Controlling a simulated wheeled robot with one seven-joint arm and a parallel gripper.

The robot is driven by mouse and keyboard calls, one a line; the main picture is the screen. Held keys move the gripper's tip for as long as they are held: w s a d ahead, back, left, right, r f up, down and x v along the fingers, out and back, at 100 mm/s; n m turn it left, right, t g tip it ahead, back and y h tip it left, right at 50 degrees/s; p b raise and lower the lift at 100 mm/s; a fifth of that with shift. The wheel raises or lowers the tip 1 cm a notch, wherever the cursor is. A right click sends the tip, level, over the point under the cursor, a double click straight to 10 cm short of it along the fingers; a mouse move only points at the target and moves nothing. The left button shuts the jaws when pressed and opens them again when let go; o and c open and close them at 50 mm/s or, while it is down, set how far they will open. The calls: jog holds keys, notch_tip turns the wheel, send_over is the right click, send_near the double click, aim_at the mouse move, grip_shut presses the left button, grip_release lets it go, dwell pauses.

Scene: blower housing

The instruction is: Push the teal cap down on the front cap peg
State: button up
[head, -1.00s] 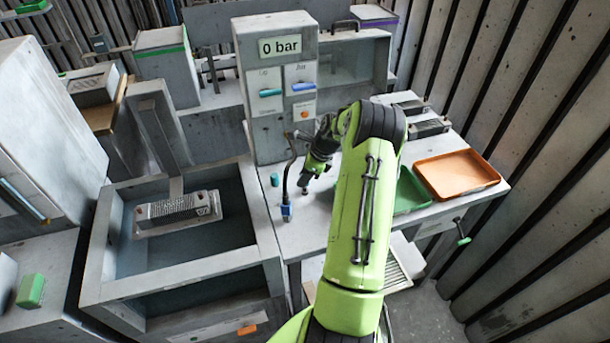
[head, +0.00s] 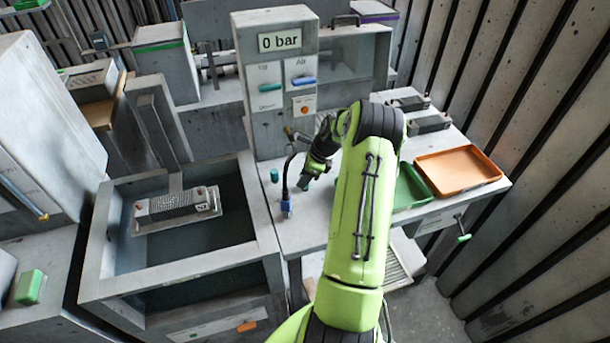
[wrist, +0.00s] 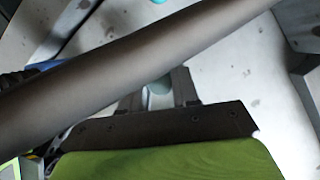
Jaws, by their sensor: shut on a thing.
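My gripper (head: 304,184) is low over the grey bench, right of the blue-tipped hose. In the wrist view its two dark fingers (wrist: 158,92) are close together on a small grey-teal piece (wrist: 158,86). Most of that piece is hidden by the fingers and the dark tube, so I cannot tell if it is the teal cap or how it sits on a peg. A teal cap-like piece (head: 274,175) stands upright on the bench left of the gripper, apart from it. A teal edge also shows at the top of the wrist view (wrist: 159,1). I cannot make out the front cap peg.
The dark hose with a blue end (head: 286,205) stands close left of my gripper. A grey panel reading 0 bar (head: 278,42) rises behind. A green tray (head: 411,188) and an orange tray (head: 459,171) lie right. A sunken basin (head: 184,262) is at left.

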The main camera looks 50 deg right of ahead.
jog(key=shift+f, duration=0.1)
dwell(0.3)
jog(key=shift+f, duration=0.2)
jog(key=shift+f, duration=0.1)
dwell(0.5)
jog(key=o, duration=1.1)
jog(key=p+v, duration=0.2)
jog(key=v, duration=1.3)
jog(key=shift+r, duration=0.4)
